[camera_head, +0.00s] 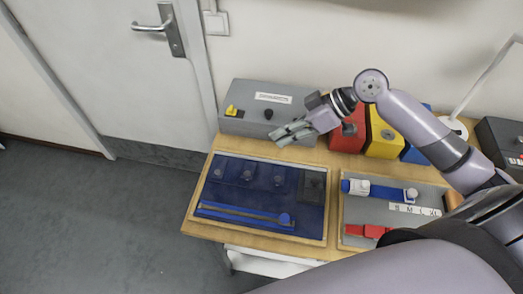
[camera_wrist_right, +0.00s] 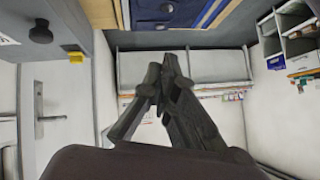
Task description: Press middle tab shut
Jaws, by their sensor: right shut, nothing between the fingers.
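A dark blue panel (camera_head: 235,196) lies in a wooden frame on the table. Along its far side are several small dark round pieces in a row; the middle tab (camera_head: 247,174) appears to be among them. They are too small to tell open from shut. A long blue strip (camera_head: 244,215) with a round blue end lies along the near side. My right gripper (camera_head: 284,136) is shut and empty, above the table behind the panel, in front of the grey box and apart from the tabs. Its fingers (camera_wrist_right: 160,78) also show closed in the wrist view.
A grey box (camera_head: 254,122) with a black knob and yellow switch stands at the back. Red, yellow (camera_head: 383,135) and blue bins stand right of it under my right arm. A grey tray (camera_head: 365,215) with blue and red items lies right of the panel.

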